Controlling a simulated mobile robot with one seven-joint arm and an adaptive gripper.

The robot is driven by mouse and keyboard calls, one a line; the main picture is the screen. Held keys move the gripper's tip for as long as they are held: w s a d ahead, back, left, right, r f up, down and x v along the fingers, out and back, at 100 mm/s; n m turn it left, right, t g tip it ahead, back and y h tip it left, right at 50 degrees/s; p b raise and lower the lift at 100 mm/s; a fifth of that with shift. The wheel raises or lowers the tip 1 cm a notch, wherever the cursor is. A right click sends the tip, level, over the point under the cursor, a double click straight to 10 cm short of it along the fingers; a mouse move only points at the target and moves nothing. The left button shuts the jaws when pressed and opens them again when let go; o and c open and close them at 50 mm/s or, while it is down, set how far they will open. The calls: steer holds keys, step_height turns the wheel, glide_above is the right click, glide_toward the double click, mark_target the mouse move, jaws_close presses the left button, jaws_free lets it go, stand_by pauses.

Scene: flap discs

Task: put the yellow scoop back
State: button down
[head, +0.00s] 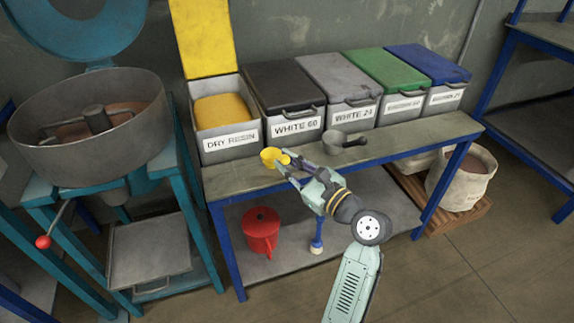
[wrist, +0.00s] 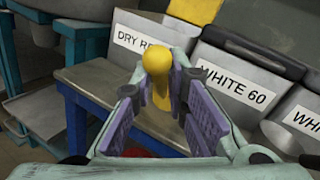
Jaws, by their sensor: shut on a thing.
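The yellow scoop (head: 271,157) is held at the tip of my gripper (head: 288,168), above the front of the bench before the dry resin bin. In the wrist view the scoop (wrist: 157,80) sits between the purple finger pads of my gripper (wrist: 162,98), which are shut on its handle. The dry resin bin (head: 227,144) is at the left end of the row. Its yellow lid (head: 203,35) stands open and yellow material (head: 222,108) shows inside.
A grey scoop (head: 345,140) lies on the bench (head: 225,181) to the right. Closed bins with black (head: 283,83), grey, green and blue lids continue the row. A red jug (head: 261,230) stands on the lower shelf. A mixer (head: 90,125) is at left.

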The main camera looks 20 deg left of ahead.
steer(key=c, duration=2)
jaws_free()
steer(key=shift+f, duration=0.2)
steer(key=shift+c, duration=0.2)
steer(key=o, duration=0.5)
steer(key=shift+c, duration=0.2)
steer(key=b+v, duration=0.1)
steer(key=v, duration=1.1)
steer(key=shift+r+b, duration=0.2)
steer(key=shift+b, duration=0.15)
